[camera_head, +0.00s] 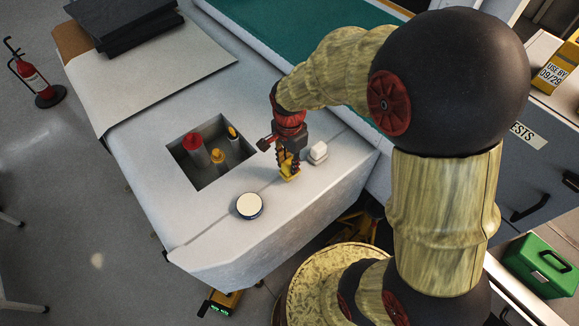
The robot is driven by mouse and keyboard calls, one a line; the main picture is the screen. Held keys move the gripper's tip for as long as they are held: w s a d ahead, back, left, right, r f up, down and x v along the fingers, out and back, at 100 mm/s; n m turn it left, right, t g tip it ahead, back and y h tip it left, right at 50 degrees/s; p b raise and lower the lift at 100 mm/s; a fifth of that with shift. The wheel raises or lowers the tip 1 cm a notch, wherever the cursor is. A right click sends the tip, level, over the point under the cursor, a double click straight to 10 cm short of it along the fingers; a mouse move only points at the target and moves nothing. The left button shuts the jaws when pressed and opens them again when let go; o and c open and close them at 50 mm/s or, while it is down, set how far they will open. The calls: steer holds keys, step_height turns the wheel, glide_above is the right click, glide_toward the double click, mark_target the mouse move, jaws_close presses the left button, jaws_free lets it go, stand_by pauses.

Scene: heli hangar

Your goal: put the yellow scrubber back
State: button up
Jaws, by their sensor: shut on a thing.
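The yellow scrubber (291,175) is a small yellow piece at the lower end of my gripper (288,167). My gripper points down over the light grey worktop, near its front edge, and is shut on the scrubber. The fingers hide part of the scrubber. I cannot tell whether the scrubber touches the worktop or is held just above it.
A square recess (177,148) left of my gripper holds a red-topped cylinder (196,150) and two yellow-topped items (217,157) (232,134). A round white-topped tin (249,206) stands front left.

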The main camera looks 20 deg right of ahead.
mark_target(289, 162)
step_height(289, 162, down, 3)
steer(key=shift+c, duration=0.4)
steer(key=o, duration=1)
steer(key=shift+o, duration=0.4)
steer(key=shift+r, duration=0.1)
step_height(289, 162, up, 12)
steer(key=shift+f+b, duration=0.1)
steer(key=shift+b, duration=0.2)
steer(key=s+r+n+t, duration=0.5)
steer(key=s+r+n, duration=0.8)
steer(key=s+n, duration=0.1)
steer(key=shift+d+r+t, duration=0.2)
steer(key=shift+t, duration=0.1)
